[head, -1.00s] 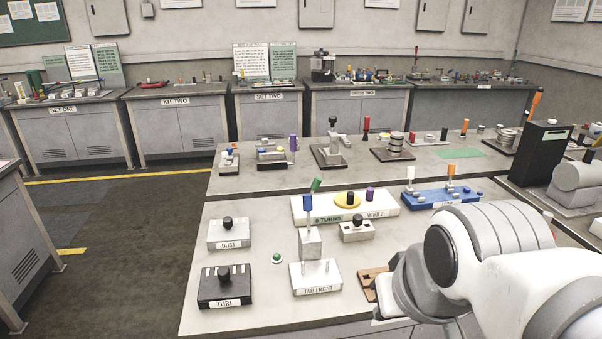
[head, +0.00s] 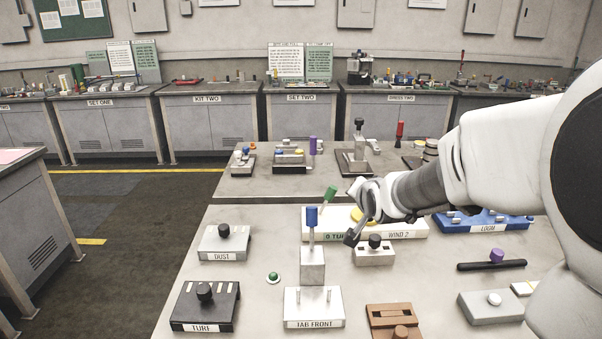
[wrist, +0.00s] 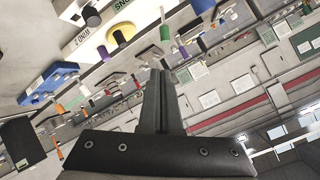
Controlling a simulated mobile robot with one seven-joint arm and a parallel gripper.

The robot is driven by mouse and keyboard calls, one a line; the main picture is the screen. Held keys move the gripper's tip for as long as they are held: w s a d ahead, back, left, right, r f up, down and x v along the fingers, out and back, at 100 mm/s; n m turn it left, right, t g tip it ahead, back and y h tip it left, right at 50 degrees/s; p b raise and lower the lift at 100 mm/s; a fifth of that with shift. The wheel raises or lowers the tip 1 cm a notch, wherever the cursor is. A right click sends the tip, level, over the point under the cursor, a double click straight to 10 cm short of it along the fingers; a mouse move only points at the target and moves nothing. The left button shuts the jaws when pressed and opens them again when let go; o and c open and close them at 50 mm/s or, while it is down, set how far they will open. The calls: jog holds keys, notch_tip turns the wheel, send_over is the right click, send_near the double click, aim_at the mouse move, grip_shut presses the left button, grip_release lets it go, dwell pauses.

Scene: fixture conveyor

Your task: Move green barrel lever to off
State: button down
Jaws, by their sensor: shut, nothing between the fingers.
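The green barrel lever (head: 329,194) tilts up to the right from the back left of a white box (head: 408,228) labelled WIND 2, in the head view. Its lower end is hidden behind the blue-handled lever in front. My gripper (head: 352,238) is shut and empty, pointing down and left in front of the box, to the right of and below the green barrel. The gripper and wrist cover part of the box and its yellow disc (head: 358,214).
A blue-handled lever (head: 312,216) stands upright on the TAB FRONT fixture (head: 314,308), left of my gripper. A small black-knobbed box (head: 374,254) sits just below my gripper. The DUST box (head: 224,243) is left, and a blue LOOM box (head: 485,222) is right. Bare tabletop lies around the green button (head: 273,277).

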jog(key=w+a+f+m+t+y+b, duration=0.2)
jog(key=w+f+m+t+b, duration=0.15)
jog(key=w+f+m, duration=0.45)
jog(key=m+t+h+b, duration=0.2)
jog(key=m+t+b, duration=0.15)
jog(key=m, duration=0.35)
send_near(327, 199)
jog(key=shift+g, duration=0.4)
jog(key=shift+w+d+r, duration=0.2)
jog(key=shift+w+d, duration=0.45)
jog(key=shift+w, duration=0.7)
jog(key=shift+w+d+r, duration=0.2)
jog(key=shift+w+d, duration=0.45)
jog(key=shift+w, duration=0.7)
jog(key=shift+w+d+r, duration=0.2)
jog(key=shift+w+d, duration=0.45)
jog(key=shift+w, duration=0.7)
